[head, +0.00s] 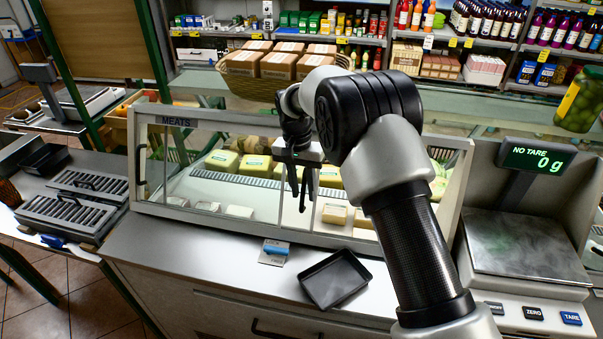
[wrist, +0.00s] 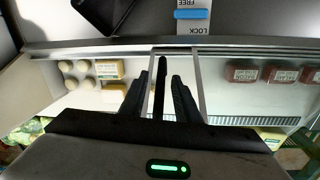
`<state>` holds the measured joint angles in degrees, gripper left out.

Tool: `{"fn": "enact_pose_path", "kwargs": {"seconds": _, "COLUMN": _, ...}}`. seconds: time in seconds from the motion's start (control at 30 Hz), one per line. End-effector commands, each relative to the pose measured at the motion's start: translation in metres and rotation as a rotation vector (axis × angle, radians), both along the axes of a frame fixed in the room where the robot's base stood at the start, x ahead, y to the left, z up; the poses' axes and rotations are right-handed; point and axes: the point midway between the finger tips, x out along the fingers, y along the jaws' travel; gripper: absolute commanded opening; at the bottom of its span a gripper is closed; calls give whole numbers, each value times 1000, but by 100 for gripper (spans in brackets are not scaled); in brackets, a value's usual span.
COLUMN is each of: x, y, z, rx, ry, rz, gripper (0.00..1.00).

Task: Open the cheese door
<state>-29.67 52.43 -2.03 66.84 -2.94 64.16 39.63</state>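The glass-fronted display case (head: 205,215) stands on the counter, with a MEATS label at its upper left. A dark upright handle (wrist: 160,85) is on the sliding front, beside a pale frame post; I take it for the cheese door's handle. My gripper (head: 301,190) is in front of the glass, fingers pointing down. In the wrist view my gripper (wrist: 160,98) has its fingers on either side of the handle, with gaps showing on both sides. Cheeses (wrist: 108,69) show behind the glass. The cheese door's label is not visible.
A blue lock slider (head: 275,248) sits on the counter before the case; in the wrist view it lies nearer the word FREE. A black tray (head: 335,279) is right of it. A scale (head: 530,240) stands right of the case. A basket of boxes (head: 240,67) is above it.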

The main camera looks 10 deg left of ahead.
Motion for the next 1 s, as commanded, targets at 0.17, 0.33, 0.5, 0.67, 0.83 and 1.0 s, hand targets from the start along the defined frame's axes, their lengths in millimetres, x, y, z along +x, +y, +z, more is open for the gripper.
{"fn": "enact_pose_path", "kwargs": {"seconds": 0.17, "x": 1, "y": 3, "z": 29, "rx": 3, "ry": -5, "rz": 0, "gripper": 29}}
{"fn": "enact_pose_path", "kwargs": {"seconds": 0.33, "x": 2, "y": 7, "z": 70, "rx": 3, "ry": -6, "rz": 0, "gripper": 29}}
{"fn": "enact_pose_path", "kwargs": {"seconds": 0.5, "x": 3, "y": 11, "z": 112, "rx": 3, "ry": -6, "rz": 0, "gripper": 29}}
{"fn": "enact_pose_path", "kwargs": {"seconds": 0.67, "x": 3, "y": 14, "z": 144, "rx": 2, "ry": -3, "rz": 1, "gripper": 29}}
{"fn": "enact_pose_path", "kwargs": {"seconds": 0.83, "x": 3, "y": 16, "z": 164, "rx": 2, "ry": -2, "rz": 1, "gripper": 29}}
{"fn": "enact_pose_path", "kwargs": {"seconds": 1.0, "x": 3, "y": 16, "z": 170, "rx": 1, "ry": -1, "rz": 1, "gripper": 29}}
